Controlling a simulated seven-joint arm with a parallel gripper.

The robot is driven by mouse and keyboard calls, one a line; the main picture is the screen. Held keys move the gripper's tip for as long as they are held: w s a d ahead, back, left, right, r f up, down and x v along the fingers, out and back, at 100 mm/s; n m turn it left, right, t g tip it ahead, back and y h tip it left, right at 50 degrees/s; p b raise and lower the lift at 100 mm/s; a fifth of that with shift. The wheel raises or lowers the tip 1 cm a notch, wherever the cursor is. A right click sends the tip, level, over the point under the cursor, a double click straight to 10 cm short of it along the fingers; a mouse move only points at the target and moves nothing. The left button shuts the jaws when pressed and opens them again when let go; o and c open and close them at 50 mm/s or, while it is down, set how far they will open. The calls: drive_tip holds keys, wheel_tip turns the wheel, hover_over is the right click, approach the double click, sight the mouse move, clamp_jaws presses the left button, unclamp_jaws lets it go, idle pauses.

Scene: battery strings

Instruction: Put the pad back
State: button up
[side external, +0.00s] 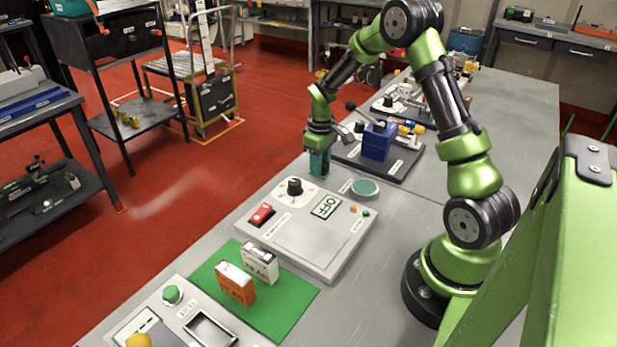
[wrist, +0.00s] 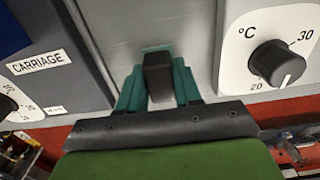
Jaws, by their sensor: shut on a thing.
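My gripper (side external: 319,172) has teal fingers pointing down over the grey bench, between the dial panel and the carriage station. In the wrist view my gripper (wrist: 158,88) is shut on a small dark block (wrist: 158,72), with a thin teal edge at its far end. I cannot tell from the frames whether this block is the pad or part of it. In the side view the fingers hide it. A round teal disc with a pale rim (side external: 365,187) lies on the bench right of my gripper, apart from it.
The grey panel (side external: 310,243) has a black dial (side external: 294,187), a red switch (side external: 261,214) and an OFF display (side external: 326,207). The carriage station (side external: 395,168) bears a blue block (side external: 379,141). A green mat (side external: 285,310) holds orange (side external: 235,284) and white (side external: 260,263) boxes.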

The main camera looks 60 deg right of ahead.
drive_tip(key=shift+f, duration=0.15)
drive_tip(key=o, duration=1)
wheel_tip(320, 180, up, 12)
drive_tip(key=s+a+r+m+t, duration=0.25)
drive_tip(key=s+a+r, duration=0.25)
drive_tip(key=a+r, duration=0.5)
drive_tip(key=s+a+r+m+t+y, duration=0.1)
drive_tip(key=s+a+t, duration=0.3)
drive_tip(key=s+a, duration=0.7)
drive_tip(key=shift+s+a+r+t+y, duration=0.2)
drive_tip(key=shift+r+t+y, duration=0.15)
drive_tip(key=shift+y, duration=0.15)
drive_tip(key=shift+m, duration=0.25)
